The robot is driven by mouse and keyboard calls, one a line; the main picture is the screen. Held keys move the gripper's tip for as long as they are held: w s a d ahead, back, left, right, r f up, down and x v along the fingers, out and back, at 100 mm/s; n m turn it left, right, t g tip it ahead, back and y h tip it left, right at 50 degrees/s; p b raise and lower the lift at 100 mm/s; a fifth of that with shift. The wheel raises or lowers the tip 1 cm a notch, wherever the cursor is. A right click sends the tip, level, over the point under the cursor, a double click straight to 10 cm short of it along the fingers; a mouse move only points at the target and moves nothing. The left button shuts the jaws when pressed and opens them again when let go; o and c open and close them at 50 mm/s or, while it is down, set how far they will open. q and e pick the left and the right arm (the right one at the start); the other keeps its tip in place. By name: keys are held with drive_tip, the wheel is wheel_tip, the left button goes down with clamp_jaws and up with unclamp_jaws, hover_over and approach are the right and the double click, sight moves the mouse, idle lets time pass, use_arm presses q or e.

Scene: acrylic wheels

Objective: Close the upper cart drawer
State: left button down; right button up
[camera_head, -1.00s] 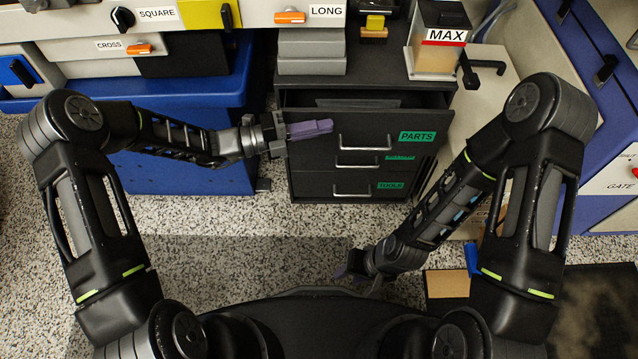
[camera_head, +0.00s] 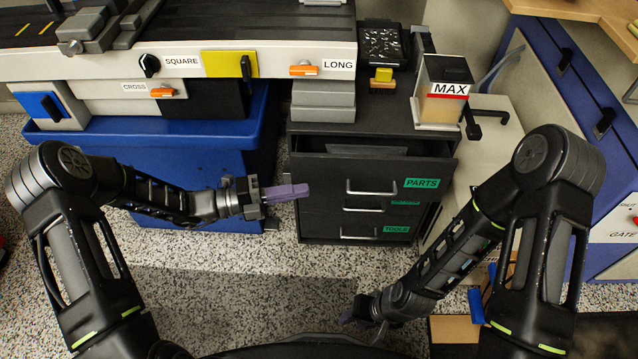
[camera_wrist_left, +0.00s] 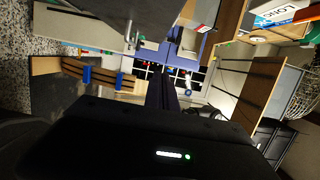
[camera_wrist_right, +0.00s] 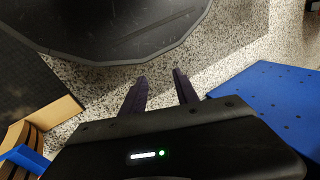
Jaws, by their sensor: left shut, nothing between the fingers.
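The dark grey cart (camera_head: 425,146) stands at the centre. Its upper drawer, labelled PARTS (camera_head: 421,183), is pulled out, and its open top shows a strip of the inside. The drawer has a silver bar handle (camera_head: 372,188). The drawers below it, the lowest labelled TOOLS (camera_head: 396,229), sit further in. My left gripper (camera_head: 290,192) is shut and empty, just left of the upper drawer's front, its purple fingers pointing right. In the left wrist view its fingers (camera_wrist_left: 162,92) are together. My right gripper (camera_head: 352,314) is low near my base; the right wrist view shows its fingers (camera_wrist_right: 160,88) apart with nothing between.
A blue bin (camera_head: 190,165) stands left of the cart. A clear container marked MAX (camera_head: 441,92), a small yellow block (camera_head: 383,76) and grey blocks (camera_head: 323,102) rest on the cart top. A pale cabinet is on the right. Speckled floor lies clear in front.

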use_arm(q)
drive_tip(key=v, duration=0.2)
drive_tip(key=shift+s+a, duration=0.1)
drive_tip(key=shift+a, duration=0.3)
